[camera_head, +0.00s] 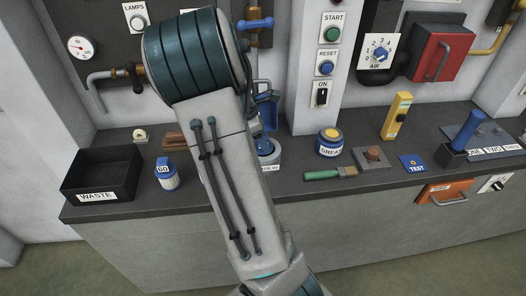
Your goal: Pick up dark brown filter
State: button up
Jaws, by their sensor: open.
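No part is clearly marked as a filter. A dark brown, flat piece (174,140) lies at the back of the counter, left of my arm, and its right end is hidden behind the arm. A squat grey-brown block with a brown top (373,157) sits on the counter right of centre; I cannot tell which is the filter. My gripper (257,132) shows only in part behind my forearm, near a grey labelled pot (269,156). Its fingertips are mostly hidden, and no held object shows.
A black WASTE bin (102,172) and white-blue bottle (167,174) stand left. A GREASE tin (329,142), green-handled brush (331,173), yellow tool (397,116) and blue TEST piece (413,163) stand right. A wall pillar with buttons rises behind the counter.

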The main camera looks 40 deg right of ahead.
jog(key=shift+c, duration=0.3)
grip_shut()
